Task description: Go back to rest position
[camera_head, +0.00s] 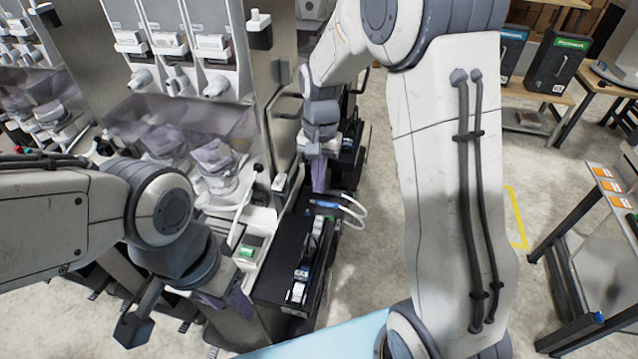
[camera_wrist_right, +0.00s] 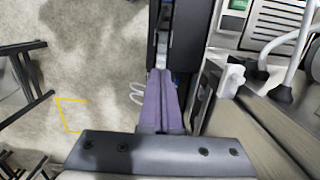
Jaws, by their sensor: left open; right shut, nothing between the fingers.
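My left gripper (camera_head: 182,312) is at the lower left in the head view, in front of the machine row. Its fingers are spread apart and I see nothing between them. My right gripper (camera_head: 318,178) points down above a narrow black unit (camera_head: 283,254) at the end of the row. In the right wrist view its purple fingers (camera_wrist_right: 163,98) lie together with nothing held. The fingertips overlap the black unit in that view, and I cannot tell whether they touch it.
Dispensers with white knobs (camera_head: 216,87) line the left. White hoses (camera_head: 350,208) loop beside the black unit. A metal-framed table (camera_head: 567,275) stands at right, and black boxes (camera_head: 558,62) sit on a shelf behind. Open floor (camera_head: 535,150) lies between.

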